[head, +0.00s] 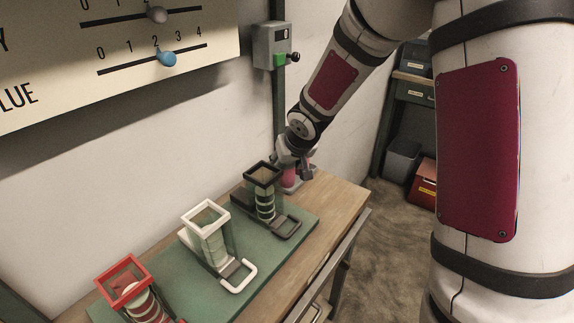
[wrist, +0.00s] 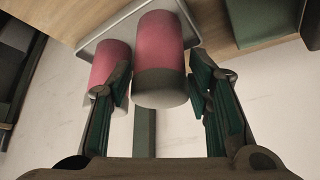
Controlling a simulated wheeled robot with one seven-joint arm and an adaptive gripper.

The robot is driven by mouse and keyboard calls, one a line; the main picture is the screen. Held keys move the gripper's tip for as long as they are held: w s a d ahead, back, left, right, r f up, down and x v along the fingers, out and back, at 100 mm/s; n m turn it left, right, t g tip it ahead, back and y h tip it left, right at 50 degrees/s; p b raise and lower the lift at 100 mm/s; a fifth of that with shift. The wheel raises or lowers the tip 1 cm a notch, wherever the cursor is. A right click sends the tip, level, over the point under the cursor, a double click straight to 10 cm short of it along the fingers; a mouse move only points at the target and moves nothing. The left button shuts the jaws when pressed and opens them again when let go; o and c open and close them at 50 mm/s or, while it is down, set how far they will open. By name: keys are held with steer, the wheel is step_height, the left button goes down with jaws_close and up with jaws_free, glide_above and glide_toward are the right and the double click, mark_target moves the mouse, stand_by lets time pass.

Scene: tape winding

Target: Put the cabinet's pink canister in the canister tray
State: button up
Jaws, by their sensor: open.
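The nearer pink canister (wrist: 160,52) is between the two fingers of my gripper (wrist: 160,78). The other pink canister (wrist: 108,62) is beside it on the left, partly behind the left finger. Both are at a pale-rimmed tray (wrist: 122,22). My gripper is open, with its fingers on either side of the nearer canister; I cannot tell whether they touch it. In the head view my gripper (head: 297,163) is at the table's far end, with a bit of pink (head: 290,179) showing below it.
Three holders stand on a green mat (head: 171,277) on the wooden table: a black one (head: 263,173), a white one (head: 206,217) and a red one (head: 122,282). A grey switch box (head: 272,46) is on the wall. A red box (head: 424,184) stands on the floor at right.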

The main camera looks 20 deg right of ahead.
steer(key=s+d+r+h+p, duration=0.2)
steer(key=s+r+p, duration=0.3)
steer(key=s+r, duration=0.85)
steer(key=s+a+r+g, duration=0.1)
steer(key=s+r+g, duration=0.1)
steer(key=s, duration=1.2)
steer(key=s+r+g+y, duration=0.1)
steer(key=s+r, duration=0.4)
steer(key=s, duration=0.8)
steer(key=shift+s+a+g+y, duration=0.3)
steer(key=shift+s+a+g, duration=0.1)
steer(key=shift+g, duration=0.1)
